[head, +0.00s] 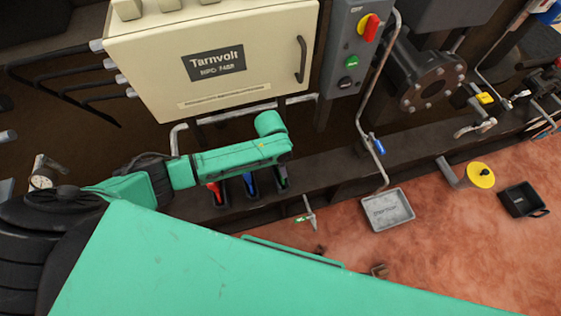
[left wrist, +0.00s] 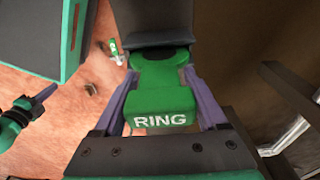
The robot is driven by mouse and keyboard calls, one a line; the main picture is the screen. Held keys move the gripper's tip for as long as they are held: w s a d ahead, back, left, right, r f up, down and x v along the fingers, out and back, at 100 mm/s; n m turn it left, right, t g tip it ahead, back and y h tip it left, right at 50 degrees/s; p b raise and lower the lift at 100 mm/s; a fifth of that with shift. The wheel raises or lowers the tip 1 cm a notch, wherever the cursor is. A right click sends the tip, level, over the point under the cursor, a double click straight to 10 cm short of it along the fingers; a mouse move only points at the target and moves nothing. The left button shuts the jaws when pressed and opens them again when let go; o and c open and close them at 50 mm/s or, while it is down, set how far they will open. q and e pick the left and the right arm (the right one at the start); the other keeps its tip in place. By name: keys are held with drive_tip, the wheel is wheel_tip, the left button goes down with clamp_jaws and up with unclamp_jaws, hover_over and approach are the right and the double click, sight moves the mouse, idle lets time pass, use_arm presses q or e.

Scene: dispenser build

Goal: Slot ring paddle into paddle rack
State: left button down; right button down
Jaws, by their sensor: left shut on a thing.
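In the left wrist view my left gripper (left wrist: 160,78) is shut, its purple fingers on either side of the green ring paddle (left wrist: 162,105), whose block reads RING. The paddle's far part meets a dark box-like slot of the paddle rack (left wrist: 150,22); I cannot tell how deep it sits. In the head view the rack (head: 250,188) is a row of dark slots on the ledge, with red, blue and green showing in them. My left arm reaches over it, its end above the right slot, and hides the fingers. My right gripper is not clearly seen.
A cream Tarnvolt cabinet (head: 215,70) stands behind the rack. A grey switch box (head: 352,50) and pipes are to its right. A small green-handled valve (head: 305,215) is right of the rack. A grey tray (head: 388,209) and a black tray (head: 522,199) are on the reddish floor.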

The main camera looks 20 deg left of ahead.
use_arm(q)
drive_tip(key=shift+f, duration=0.3)
unclamp_jaws()
